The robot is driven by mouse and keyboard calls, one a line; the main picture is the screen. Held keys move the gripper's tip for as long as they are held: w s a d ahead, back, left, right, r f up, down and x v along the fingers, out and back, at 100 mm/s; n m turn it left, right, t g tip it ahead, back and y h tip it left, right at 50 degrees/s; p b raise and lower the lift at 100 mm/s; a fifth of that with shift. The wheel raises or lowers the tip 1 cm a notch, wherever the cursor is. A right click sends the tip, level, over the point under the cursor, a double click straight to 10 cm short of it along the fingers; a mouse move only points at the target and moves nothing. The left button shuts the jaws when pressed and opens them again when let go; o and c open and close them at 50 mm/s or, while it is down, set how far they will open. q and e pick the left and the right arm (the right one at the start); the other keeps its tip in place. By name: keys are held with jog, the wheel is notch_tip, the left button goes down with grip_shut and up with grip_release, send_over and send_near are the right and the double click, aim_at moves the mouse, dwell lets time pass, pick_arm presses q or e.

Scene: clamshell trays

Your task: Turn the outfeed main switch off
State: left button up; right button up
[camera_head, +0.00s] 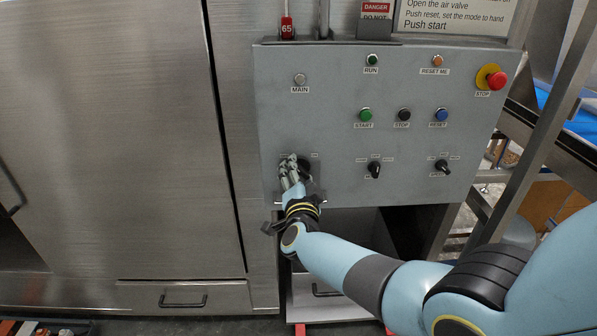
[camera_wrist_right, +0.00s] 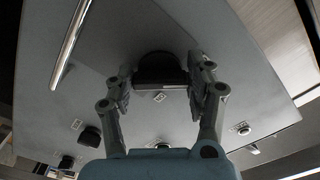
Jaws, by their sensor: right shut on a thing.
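The grey control panel (camera_head: 330,135) carries the main switch, a large black rotary knob (camera_head: 305,166) at its lower left. My right gripper (camera_head: 292,170) reaches up from below and is shut on this knob. In the right wrist view the dark knob (camera_wrist_right: 160,68) sits between the two fingers of my right gripper (camera_wrist_right: 160,85), with a finger at each side. The fingers partly hide the knob and its labels in the head view, so I cannot tell which position it points to. My left gripper is not in view.
Two smaller black selectors, a middle one (camera_head: 374,170) and a right one (camera_head: 442,167), sit on the same panel. Several push buttons and a red emergency stop (camera_head: 497,80) are above. A steel cabinet door (camera_head: 110,130) stands left; slanted metal framing (camera_head: 535,130) stands right.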

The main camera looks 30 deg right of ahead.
jog(key=shift+f+n, duration=0.15)
jog(key=shift+n, duration=0.25)
jog(key=o, duration=1.2)
jog(key=v, duration=1.2)
jog(key=shift+f, duration=0.1)
jog(key=s+f+n+g+y+b, duration=0.15)
jog(key=s+f+n+b, duration=0.35)
jog(key=f, duration=0.7)
jog(key=s+f+n+g+y+b, duration=0.1)
jog(key=s+f+y+b, duration=0.4)
jog(key=f, duration=0.7)
jog(key=s+f+n+g+b, duration=0.25)
jog(key=s+f, duration=0.45)
jog(key=f, duration=0.4)
jog(key=s+f+n+g+b, duration=0.1)
jog(key=s+f+n+g, duration=0.1)
jog(key=s+f, duration=0.4)
jog(key=s+f+n+g+y+b, duration=0.1)
jog(key=s+f+g, duration=0.3)
jog(key=s, duration=0.9)
jog(key=s+d+f+n+g+y+b, duration=0.1)
jog(key=s+f+n+g+b, duration=0.1)
jog(key=s+f, duration=0.6)
jog(key=shift+s+f+n+g+b, duration=0.15)
jog(key=shift+s+n+g+b, duration=0.25)
jog(key=shift+s+n+g, duration=0.5)
